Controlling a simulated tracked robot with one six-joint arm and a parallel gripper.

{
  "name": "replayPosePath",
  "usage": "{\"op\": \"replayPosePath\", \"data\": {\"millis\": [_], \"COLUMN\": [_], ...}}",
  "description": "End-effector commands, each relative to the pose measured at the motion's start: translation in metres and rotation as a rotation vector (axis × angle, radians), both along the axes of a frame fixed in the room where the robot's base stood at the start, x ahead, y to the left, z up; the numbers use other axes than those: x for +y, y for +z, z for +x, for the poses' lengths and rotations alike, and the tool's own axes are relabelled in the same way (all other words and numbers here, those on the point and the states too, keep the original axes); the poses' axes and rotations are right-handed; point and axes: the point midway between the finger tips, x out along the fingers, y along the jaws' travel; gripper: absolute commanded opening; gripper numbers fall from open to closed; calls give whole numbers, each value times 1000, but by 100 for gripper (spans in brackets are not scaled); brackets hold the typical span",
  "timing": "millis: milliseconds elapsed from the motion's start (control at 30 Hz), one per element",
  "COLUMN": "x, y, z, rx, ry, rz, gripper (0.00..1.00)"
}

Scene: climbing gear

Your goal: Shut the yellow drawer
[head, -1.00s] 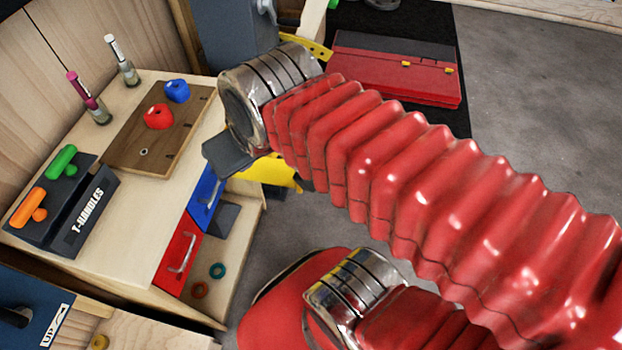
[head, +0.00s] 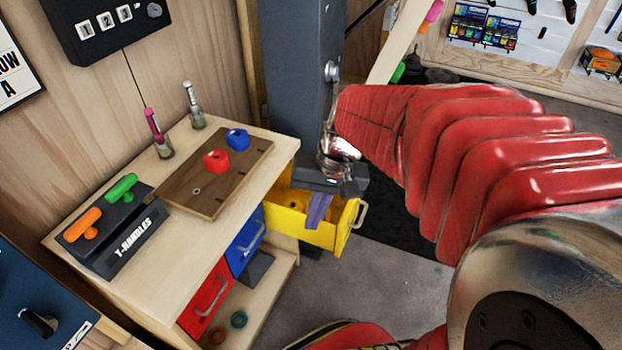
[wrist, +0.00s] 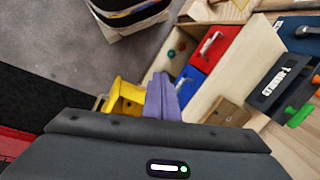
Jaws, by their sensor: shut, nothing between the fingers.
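The yellow drawer (head: 292,226) stands pulled out from the far end of the wooden cabinet, with its grey handle (head: 354,229) on its outer front. The drawer also shows in the wrist view (wrist: 128,92), left of the fingers. My gripper (head: 315,224) is shut and empty, its purple fingers pointing down. In the head view they overlap the drawer's near side wall; I cannot tell if they touch it. The purple fingers also show in the wrist view (wrist: 160,78), between the yellow drawer and the blue drawer (wrist: 188,84).
The blue drawer and a red drawer (head: 204,298) are shut in the cabinet front (head: 165,280). A board with red and blue knobs (head: 200,196) and the T-handles rack (head: 128,240) lie on top. A grey post (head: 295,85) stands behind. Grey floor is clear in front.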

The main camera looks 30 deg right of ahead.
Motion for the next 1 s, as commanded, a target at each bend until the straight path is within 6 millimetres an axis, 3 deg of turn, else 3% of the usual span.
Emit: {"op": "replayPosePath", "data": {"millis": [567, 1000], "x": [-64, -120], "y": [-69, -127], "z": [19, 20], "rx": [259, 378], "ry": [-389, -679], "rz": [369, 694], "gripper": [0, 0]}}
